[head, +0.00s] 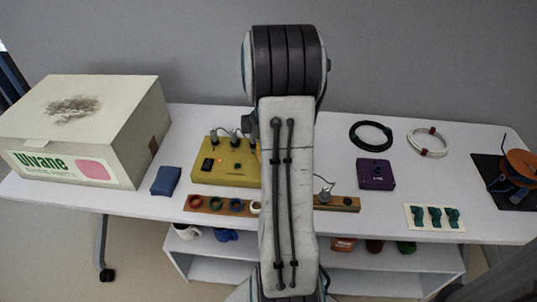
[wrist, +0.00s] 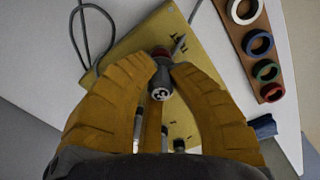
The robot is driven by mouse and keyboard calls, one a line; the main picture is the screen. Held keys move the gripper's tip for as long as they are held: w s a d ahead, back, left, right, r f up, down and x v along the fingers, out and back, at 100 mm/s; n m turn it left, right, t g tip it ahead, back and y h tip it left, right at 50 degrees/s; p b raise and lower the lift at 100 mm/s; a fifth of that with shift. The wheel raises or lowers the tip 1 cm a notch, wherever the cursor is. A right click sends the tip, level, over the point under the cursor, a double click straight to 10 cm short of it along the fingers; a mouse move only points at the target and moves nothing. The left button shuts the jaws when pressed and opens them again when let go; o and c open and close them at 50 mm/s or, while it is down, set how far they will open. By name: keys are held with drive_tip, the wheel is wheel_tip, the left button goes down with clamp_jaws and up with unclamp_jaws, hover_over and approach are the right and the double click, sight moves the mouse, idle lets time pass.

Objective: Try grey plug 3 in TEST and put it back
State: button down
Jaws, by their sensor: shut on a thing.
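My gripper (wrist: 160,76) has its yellow fingers closed on a grey plug (wrist: 161,86), whose round end with small contacts faces the wrist camera. A number on it cannot be read. In the wrist view the plug is over the yellow test panel (wrist: 118,56); I cannot tell whether it touches a socket. In the head view my arm hides the gripper and the held plug. Another grey plug (head: 324,194) with a cable stands on the wooden strip's right part.
The wooden strip (head: 347,203) has red, green, blue and white rings at left. A large carton (head: 85,130) and blue block (head: 166,180) are left.

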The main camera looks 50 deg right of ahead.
drive_tip(key=shift+f, duration=0.3)
drive_tip(key=c, duration=1.1)
unclamp_jaws()
drive_tip(key=shift+c, duration=0.2)
drive_tip(key=shift+r, duration=0.2)
drive_tip(key=shift+r+p, duration=3)
drive_tip(key=shift+r, duration=0.65)
